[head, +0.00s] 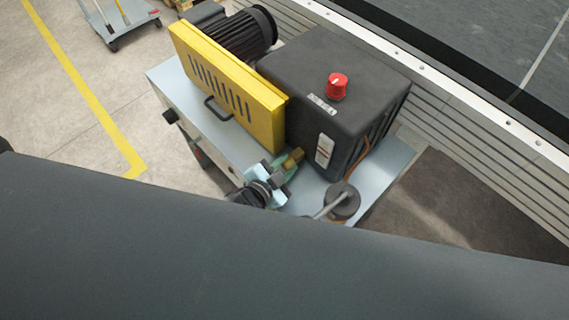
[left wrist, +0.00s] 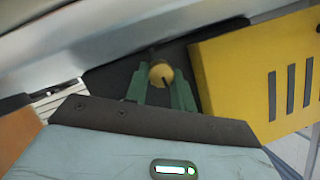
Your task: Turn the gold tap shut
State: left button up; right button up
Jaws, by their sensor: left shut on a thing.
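The gold tap (head: 294,157) sticks out low on the front of the dark machine housing, beside the yellow guard. My left gripper (head: 281,170) is at the tap, with its green fingers reaching in from the front. In the left wrist view the tap's round gold end (left wrist: 161,75) lies between the two green fingers (left wrist: 160,88), and the gripper is shut on it. A dark line shows on the tap's end. The fingers and wrist hide part of the tap in the head view. My right gripper is not in view.
The yellow slotted guard (head: 228,85) stands close to the left of the tap; it is at right in the left wrist view (left wrist: 255,70). The dark housing (head: 345,100) carries a red knob (head: 337,86). A dark round pot (head: 342,200) stands to the right on the pale bench top (head: 384,180).

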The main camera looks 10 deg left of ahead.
pick_arm(q)
jog(key=shift+s+f+m+y, duration=0.1)
jog(key=shift+f+m+y, duration=0.05)
jog(key=shift+m+y, duration=0.3)
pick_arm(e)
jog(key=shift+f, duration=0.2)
pick_arm(q)
jog(key=shift+m+t, duration=0.25)
jog(key=shift+t, duration=0.05)
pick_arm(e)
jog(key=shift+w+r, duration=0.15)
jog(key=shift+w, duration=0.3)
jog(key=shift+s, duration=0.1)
pick_arm(q)
jog(key=o, duration=0.9)
jog(key=shift+o, duration=0.5)
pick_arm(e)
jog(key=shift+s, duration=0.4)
pick_arm(q)
jog(key=v, duration=0.7)
jog(key=shift+s+a, duration=0.1)
jog(key=shift+s, duration=0.2)
jog(key=shift+r, duration=0.2)
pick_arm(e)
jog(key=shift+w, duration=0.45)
